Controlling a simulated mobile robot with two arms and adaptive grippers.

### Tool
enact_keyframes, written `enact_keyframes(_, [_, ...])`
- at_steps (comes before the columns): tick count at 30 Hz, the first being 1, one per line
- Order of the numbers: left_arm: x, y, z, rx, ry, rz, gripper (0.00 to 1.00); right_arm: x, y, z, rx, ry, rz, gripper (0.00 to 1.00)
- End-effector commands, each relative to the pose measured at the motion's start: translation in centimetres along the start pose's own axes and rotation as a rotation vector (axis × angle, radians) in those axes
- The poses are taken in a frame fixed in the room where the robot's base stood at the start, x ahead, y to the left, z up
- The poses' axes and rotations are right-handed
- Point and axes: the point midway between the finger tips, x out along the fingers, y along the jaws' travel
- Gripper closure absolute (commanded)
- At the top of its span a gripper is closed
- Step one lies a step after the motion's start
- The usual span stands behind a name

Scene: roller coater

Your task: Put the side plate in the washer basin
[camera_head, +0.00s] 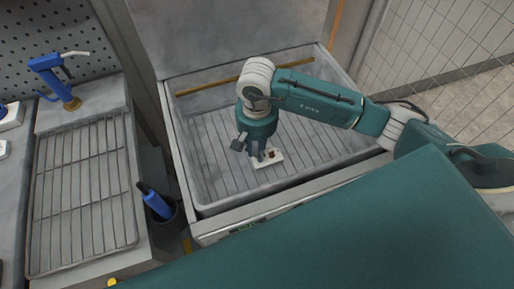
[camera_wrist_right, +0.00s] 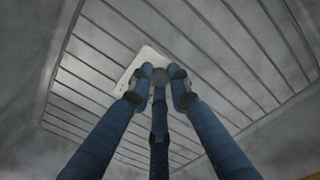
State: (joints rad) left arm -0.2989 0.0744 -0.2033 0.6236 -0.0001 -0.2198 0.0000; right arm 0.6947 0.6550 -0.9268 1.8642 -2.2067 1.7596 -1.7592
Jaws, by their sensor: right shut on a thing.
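The side plate (camera_head: 275,162) is a small white rectangular piece with a small reddish-dark mark, inside the grey washer basin (camera_head: 205,190). My right gripper (camera_head: 262,156) points down into the basin and is shut on the plate. In the right wrist view the blue fingers (camera_wrist_right: 160,78) close together over the white plate (camera_wrist_right: 146,56) and hide part of it, with the basin's ribbed floor (camera_wrist_right: 235,50) beyond. I cannot tell whether the plate touches that floor. My left gripper is not in view.
The basin has raised walls and a front rim (camera_head: 240,208). To the left are a wire rack (camera_head: 85,185), a blue tool (camera_head: 50,75) on a stand and a blue-handled item (camera_head: 157,204) in a dark holder. The basin floor around the plate is clear.

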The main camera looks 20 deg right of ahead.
Motion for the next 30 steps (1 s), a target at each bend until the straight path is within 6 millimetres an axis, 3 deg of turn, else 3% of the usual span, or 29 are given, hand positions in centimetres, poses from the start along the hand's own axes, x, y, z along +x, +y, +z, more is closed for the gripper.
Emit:
enact_keyframes(11, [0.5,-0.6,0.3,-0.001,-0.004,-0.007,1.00,0.5,0.0,-0.1,-0.001,0.002,-0.001,1.00])
enact_keyframes(12, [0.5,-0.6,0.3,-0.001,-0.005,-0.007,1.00,0.5,0.0,0.0,0.000,0.001,-0.001,0.80])
enact_keyframes(15, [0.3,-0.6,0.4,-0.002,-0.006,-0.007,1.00,0.3,0.0,0.0,0.000,0.001,-0.001,0.64])
enact_keyframes(26, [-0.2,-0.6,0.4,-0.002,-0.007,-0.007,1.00,-0.1,0.0,0.0,0.000,0.000,-0.001,0.64])
enact_keyframes(30, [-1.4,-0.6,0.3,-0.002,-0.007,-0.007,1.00,-2.4,0.0,-0.1,-0.002,0.003,-0.002,0.64])
